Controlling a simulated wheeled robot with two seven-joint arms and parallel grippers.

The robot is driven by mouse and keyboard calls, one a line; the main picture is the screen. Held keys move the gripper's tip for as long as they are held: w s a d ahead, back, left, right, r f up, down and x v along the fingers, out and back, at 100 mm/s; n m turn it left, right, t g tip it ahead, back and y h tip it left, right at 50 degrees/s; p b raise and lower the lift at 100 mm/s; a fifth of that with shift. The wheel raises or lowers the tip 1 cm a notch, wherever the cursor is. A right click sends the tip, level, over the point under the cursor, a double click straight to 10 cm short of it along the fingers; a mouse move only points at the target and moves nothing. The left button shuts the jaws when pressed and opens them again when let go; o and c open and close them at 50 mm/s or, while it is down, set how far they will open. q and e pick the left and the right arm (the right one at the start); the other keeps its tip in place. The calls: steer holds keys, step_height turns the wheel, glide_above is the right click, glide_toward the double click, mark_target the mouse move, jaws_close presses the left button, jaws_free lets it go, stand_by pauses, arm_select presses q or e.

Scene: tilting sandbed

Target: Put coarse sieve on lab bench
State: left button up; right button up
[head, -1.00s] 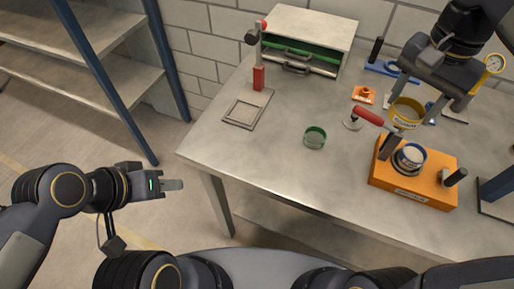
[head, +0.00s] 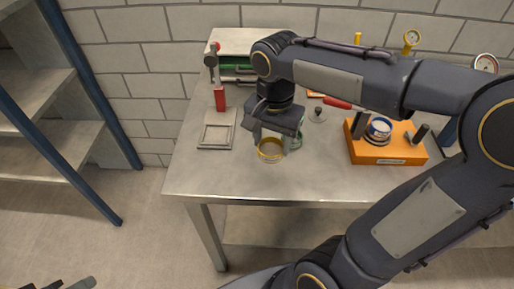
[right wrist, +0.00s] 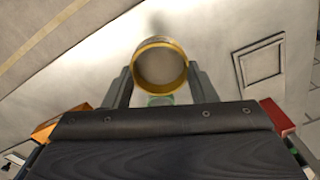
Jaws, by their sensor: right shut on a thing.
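The coarse sieve, seen as a yellow-rimmed ring (head: 270,155), is between the fingers of my right gripper (head: 273,146), over the front left part of the lab bench (head: 205,180). In the right wrist view the yellow ring (right wrist: 160,46) sits upright between the two fingertips (right wrist: 160,82), which are shut on it. I cannot tell whether its bottom touches the bench. My left gripper (head: 76,285) shows only in part at the bottom left edge, away from the bench; its opening is unclear.
A green ring (head: 298,142) stands close behind the sieve, partly hidden. A flat square frame with a red-handled stand (head: 219,98) is to the left. The bench's front left is bare.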

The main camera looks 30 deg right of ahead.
steer(key=w+f, duration=0.6)
steer(key=shift+d+f, duration=0.2)
steer(key=shift+d, duration=0.1)
steer(key=shift+w+f, duration=0.1)
steer(key=shift+f, duration=1.45)
steer(key=shift+f, duration=0.15)
steer(key=shift+f, duration=0.15)
steer(key=o, duration=1)
steer(key=shift+c, duration=0.2)
